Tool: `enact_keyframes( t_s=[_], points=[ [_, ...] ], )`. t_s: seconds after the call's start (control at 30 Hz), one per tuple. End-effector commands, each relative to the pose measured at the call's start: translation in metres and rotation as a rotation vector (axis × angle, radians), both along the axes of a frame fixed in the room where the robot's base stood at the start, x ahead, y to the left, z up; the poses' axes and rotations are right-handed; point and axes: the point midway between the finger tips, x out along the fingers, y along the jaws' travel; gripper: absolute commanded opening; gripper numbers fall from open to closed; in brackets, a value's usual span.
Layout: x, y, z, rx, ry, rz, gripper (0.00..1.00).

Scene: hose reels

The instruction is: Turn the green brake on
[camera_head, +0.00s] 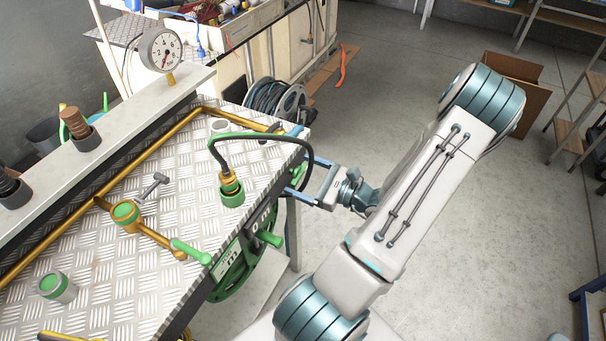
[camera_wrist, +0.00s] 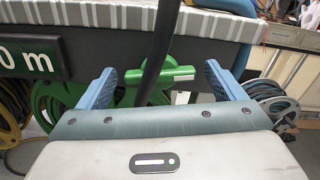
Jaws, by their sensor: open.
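A green hose reel (camera_head: 238,272) hangs below the front edge of the metal bench. In the wrist view its green frame (camera_wrist: 55,98) shows under the edge, with a green lever-like part (camera_wrist: 165,77) with a pale strip; I cannot tell for certain whether this is the brake. In the head view a green knob (camera_head: 270,238) sticks out from the reel. My gripper (camera_head: 297,172) is at the bench's right corner, its blue fingers pointing at the edge. In the wrist view my gripper (camera_wrist: 160,72) is open, the green part beyond and between its fingers, apparently not touched.
A black hose (camera_wrist: 158,55) loops down from a green-collared fitting (camera_head: 231,188) and crosses in front of my gripper. The bench top (camera_head: 190,215) carries a yellow pipe and green-capped fittings. A grey reel (camera_head: 275,98) stands behind.

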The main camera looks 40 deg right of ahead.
Motion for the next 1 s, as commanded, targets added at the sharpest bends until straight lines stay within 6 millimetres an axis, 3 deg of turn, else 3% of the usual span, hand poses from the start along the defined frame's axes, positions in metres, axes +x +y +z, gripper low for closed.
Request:
enact_keyframes(
  t_s=[0.37,0.5,0.53,1.0],
  points=[
    [0.0049,0.0022,-0.0002,0.001,0.000,0.000,0.86],
    [0.0047,0.0021,-0.0002,0.000,0.000,0.000,0.47],
    [0.0047,0.0021,-0.0002,0.000,0.000,0.000,0.44],
    [0.0047,0.0028,0.0013,0.181,0.076,0.002,0.45]
  ],
)
